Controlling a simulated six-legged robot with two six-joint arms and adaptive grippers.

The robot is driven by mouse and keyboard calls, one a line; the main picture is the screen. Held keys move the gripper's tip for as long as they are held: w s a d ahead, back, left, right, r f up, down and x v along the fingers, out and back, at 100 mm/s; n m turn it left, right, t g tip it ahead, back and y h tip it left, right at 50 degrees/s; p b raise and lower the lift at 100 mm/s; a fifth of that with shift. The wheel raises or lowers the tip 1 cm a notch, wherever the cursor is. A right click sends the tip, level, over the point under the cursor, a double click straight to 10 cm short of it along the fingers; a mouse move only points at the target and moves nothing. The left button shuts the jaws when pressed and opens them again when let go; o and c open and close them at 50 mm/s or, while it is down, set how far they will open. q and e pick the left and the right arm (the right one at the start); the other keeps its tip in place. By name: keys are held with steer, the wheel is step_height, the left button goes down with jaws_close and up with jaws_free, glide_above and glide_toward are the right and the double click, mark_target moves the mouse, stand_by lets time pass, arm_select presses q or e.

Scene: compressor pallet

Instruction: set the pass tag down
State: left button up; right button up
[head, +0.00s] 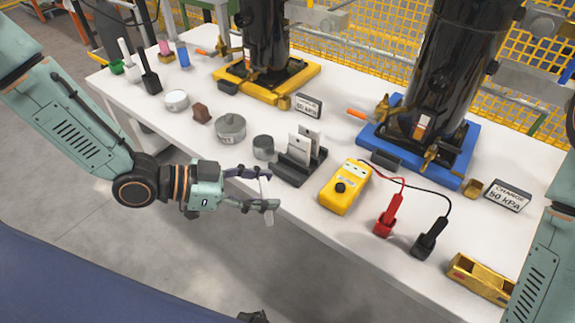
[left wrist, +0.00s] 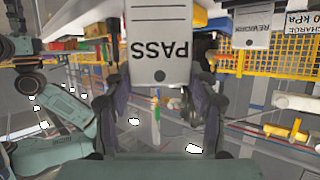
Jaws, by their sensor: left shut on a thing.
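My left gripper (head: 268,192) is shut on the white pass tag (left wrist: 160,38), in front of the table's near edge. In the left wrist view, the tag stands between the two fingers with its word PASS upside down. In the head view only thin white bits of it show at the fingertips. The black tag rack (head: 291,173), holding white tags (head: 299,150), stands on the table to the right of the gripper. A tag reading REWORK (left wrist: 252,25) shows in the left wrist view. My right gripper is outside both views.
The white table (head: 225,103) carries a grey lidded pot (head: 230,127), a small grey tin (head: 263,148) and a yellow meter (head: 345,188) with red (head: 388,216) and black (head: 429,240) probes. Black cylinders stand on yellow (head: 266,83) and blue (head: 418,150) bases behind.

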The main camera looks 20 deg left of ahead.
arm_select(q)
steer(key=w+r+n+t+y+p, duration=0.2)
steer(key=w+r+n+t+y, duration=0.15)
steer(key=w, duration=0.45)
steer(key=w+r+n+t+y+p, duration=0.2)
steer(key=w+r+n+y, duration=0.15)
steer(key=w, duration=0.45)
steer(key=shift+n+t, duration=0.25)
steer(key=shift+n, duration=0.25)
steer(key=f, duration=0.5)
steer(key=f+b, duration=0.1)
steer(key=f, duration=0.4)
steer(key=shift+s+d+f, duration=0.1)
steer(key=shift+d+f, duration=0.1)
steer(key=shift+f, duration=0.1)
steer(key=shift+w+f, duration=0.1)
steer(key=shift+w, duration=0.1)
steer(key=shift+s+f+b, duration=0.15)
steer(key=shift+b, duration=0.2)
